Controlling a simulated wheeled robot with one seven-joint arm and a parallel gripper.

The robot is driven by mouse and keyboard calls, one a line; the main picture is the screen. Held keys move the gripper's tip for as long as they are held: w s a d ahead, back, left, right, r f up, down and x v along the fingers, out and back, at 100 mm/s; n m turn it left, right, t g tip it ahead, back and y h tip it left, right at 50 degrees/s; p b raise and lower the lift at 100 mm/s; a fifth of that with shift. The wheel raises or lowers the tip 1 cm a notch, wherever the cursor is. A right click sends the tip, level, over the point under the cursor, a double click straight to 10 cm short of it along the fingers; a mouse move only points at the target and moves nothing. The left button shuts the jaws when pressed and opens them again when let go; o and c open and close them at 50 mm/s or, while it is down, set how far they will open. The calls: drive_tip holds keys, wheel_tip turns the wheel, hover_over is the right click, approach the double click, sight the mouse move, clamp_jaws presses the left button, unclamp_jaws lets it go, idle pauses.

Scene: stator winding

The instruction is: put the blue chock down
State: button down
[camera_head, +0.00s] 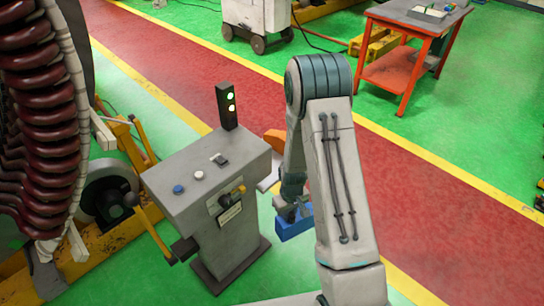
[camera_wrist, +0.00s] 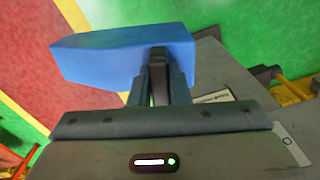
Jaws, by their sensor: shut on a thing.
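The blue chock (camera_wrist: 120,55) is a solid blue block held between the fingers of my gripper (camera_wrist: 158,75). In the wrist view it spans the top middle, with its long side running left to right. In the head view the chock (camera_head: 294,226) hangs below my gripper (camera_head: 290,208), just right of the grey control console. The chock appears to be above the green floor; its exact height is hard to tell. My arm hides part of the area behind it.
The grey console (camera_head: 190,188) with buttons and a signal light (camera_head: 227,105) stands left of my gripper. The stator with dark red coils (camera_head: 45,110) is at far left. A red table (camera_head: 394,72) stands at the back right. Green floor (camera_head: 470,140) and a red walkway (camera_head: 170,62) are open.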

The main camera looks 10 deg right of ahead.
drive_tip(key=w+r+n, duration=0.3)
drive_tip(key=r+n, duration=0.7)
drive_tip(key=w+r+n, duration=0.3)
drive_tip(key=r+n, duration=0.7)
drive_tip(key=n, duration=0.1)
drive_tip(key=shift+d, duration=0.3)
drive_tip(key=shift+w, duration=0.1)
